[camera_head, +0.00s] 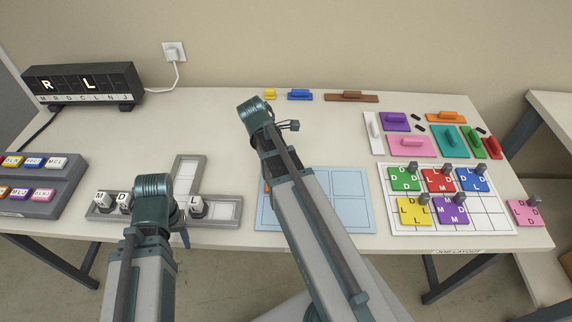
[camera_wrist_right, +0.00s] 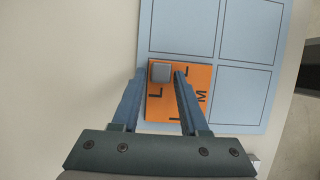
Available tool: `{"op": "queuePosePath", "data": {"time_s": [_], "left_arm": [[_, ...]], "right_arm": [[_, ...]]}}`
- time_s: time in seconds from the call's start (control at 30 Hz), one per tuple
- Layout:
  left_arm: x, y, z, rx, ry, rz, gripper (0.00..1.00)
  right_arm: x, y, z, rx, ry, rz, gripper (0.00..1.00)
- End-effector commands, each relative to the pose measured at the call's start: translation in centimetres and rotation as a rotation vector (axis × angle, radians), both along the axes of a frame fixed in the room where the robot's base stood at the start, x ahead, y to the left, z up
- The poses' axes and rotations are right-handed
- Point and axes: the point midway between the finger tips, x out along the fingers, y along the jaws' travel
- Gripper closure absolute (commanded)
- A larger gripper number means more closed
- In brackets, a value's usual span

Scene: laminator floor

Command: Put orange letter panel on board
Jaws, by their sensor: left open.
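The orange letter panel (camera_wrist_right: 204,82) lies flat in one cell of the blue gridded board (camera_wrist_right: 242,96), at the board's corner in the right wrist view. It has dark letters and a grey knob (camera_wrist_right: 161,73). My right gripper (camera_wrist_right: 160,75) has its fingers on either side of the knob, with a narrow gap at the right. In the head view only a sliver of the orange panel (camera_head: 267,187) shows on the board (camera_head: 346,183); my right arm hides the rest. My left gripper (camera_head: 183,234) is open and largely hidden behind its arm near the grey letter-block rack (camera_head: 222,210).
A white gridded sheet (camera_head: 490,220) at the right holds several coloured letter panels. A pink panel (camera_head: 524,212) lies at the table's right edge. Coloured handled blocks stand behind. A black letter display (camera_head: 82,83) and a grey block tray (camera_head: 45,183) are at the left.

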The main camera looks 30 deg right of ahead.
Motion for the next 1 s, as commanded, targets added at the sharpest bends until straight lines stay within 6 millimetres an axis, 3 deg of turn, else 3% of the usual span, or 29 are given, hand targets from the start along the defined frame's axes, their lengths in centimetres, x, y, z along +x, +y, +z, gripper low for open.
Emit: {"op": "queuePosePath", "data": {"time_s": [0.57,1.0], "left_arm": [[0.0,0.0,0.9,0.000,0.000,0.000,0.50],[0.0,0.0,6.7,0.000,0.000,0.000,0.50]], "right_arm": [[0.1,0.1,0.9,0.000,0.000,0.000,0.42],[1.3,2.0,6.7,0.000,0.000,0.001,0.42]]}}
